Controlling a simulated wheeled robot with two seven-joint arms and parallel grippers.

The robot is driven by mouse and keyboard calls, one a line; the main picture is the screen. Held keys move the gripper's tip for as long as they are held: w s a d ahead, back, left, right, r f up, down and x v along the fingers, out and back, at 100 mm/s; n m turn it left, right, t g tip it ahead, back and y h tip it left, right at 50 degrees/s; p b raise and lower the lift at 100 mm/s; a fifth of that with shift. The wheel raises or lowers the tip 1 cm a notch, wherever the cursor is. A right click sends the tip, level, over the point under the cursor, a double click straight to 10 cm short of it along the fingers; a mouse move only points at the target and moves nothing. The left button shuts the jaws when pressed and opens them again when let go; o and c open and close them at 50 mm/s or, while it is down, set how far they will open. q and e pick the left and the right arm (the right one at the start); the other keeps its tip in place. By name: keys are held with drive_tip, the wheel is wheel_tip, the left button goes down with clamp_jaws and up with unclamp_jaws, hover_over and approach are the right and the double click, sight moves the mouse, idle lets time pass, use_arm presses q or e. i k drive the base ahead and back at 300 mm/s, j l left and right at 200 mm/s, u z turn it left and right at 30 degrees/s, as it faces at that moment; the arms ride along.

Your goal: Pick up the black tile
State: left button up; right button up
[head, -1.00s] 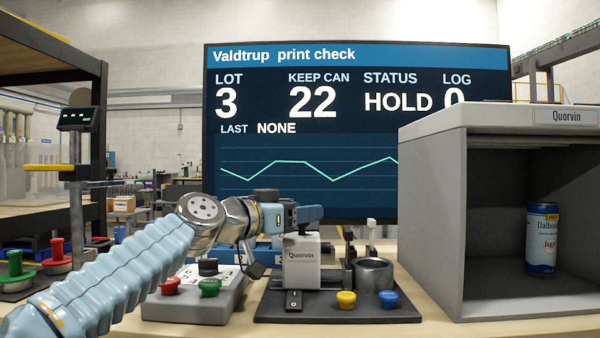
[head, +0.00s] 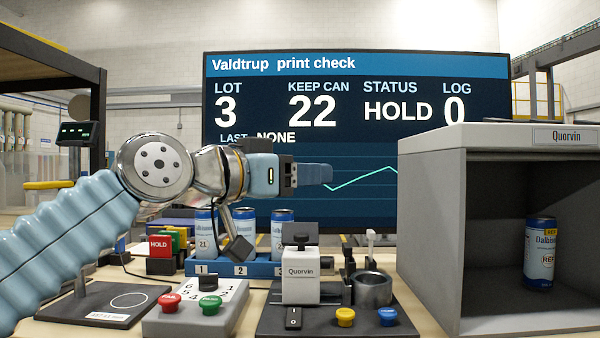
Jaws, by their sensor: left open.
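I cannot make out with certainty a black tile. A red HOLD card (head: 159,246) stands upright at left with green and red pieces (head: 178,239) next to it; any dark piece there is not clear. My left gripper (head: 318,175) is raised in front of the screen, above the numbered can rack (head: 262,269). It is open, seen side-on, with nothing visible held. My right gripper is not in view.
Three cans stand in the blue rack. A grey button box (head: 190,322), a Quorvin press (head: 300,284) on a dark base, and a black plate with a white circle (head: 80,305) occupy the table. A grey booth (head: 430,230) with one can (head: 540,255) stands right.

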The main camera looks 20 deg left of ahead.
sight(347, 249)
drive_tip(key=k, duration=1)
